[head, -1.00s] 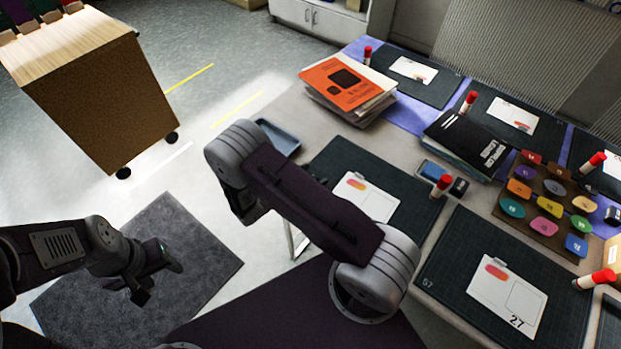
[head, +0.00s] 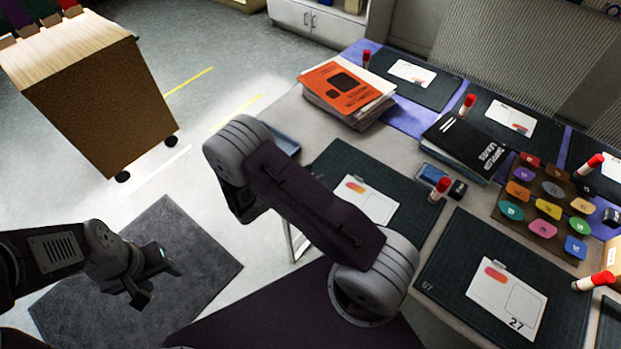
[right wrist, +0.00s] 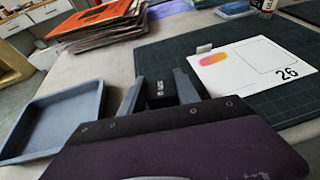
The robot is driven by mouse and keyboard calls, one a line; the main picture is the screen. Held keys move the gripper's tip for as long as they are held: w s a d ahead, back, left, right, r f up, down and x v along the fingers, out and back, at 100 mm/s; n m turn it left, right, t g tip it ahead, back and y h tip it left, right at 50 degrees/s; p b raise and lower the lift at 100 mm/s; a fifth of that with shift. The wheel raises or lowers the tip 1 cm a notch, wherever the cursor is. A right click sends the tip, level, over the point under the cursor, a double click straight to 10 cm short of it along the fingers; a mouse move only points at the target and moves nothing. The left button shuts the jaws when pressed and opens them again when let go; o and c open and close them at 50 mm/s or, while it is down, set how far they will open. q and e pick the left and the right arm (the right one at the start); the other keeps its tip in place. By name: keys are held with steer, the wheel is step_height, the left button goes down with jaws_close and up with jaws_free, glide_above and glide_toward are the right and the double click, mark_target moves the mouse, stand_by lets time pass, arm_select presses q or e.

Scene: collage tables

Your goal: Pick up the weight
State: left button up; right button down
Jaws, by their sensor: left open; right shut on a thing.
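The weight (right wrist: 157,92), a small black block with pale lettering, is between the two fingers of my right gripper (right wrist: 160,92) in the right wrist view. The right gripper is shut on it. I cannot tell whether the weight touches the table or is lifted. In the head view my right arm hides this gripper and the weight. My left gripper (head: 158,284) is open and empty, over the dark floor mat at the lower left, away from the table.
A blue-grey tray (right wrist: 50,125) lies left of the right gripper. A card numbered 26 (right wrist: 255,65) lies on a dark cutting mat (right wrist: 170,52) to the right. Orange-topped folders (head: 345,85) are stacked behind. A wooden cart (head: 100,95) stands at the upper left.

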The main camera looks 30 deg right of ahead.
step_height(320, 180, up, 2)
steer(key=shift+s+r, duration=0.1)
steer(key=shift+r, duration=0.05)
steer(key=s+d+r, duration=0.6)
steer(key=s+d, duration=0.2)
steer(key=shift+d+r, duration=0.15)
steer(key=shift+r, duration=0.05)
steer(key=shift+s, duration=0.1)
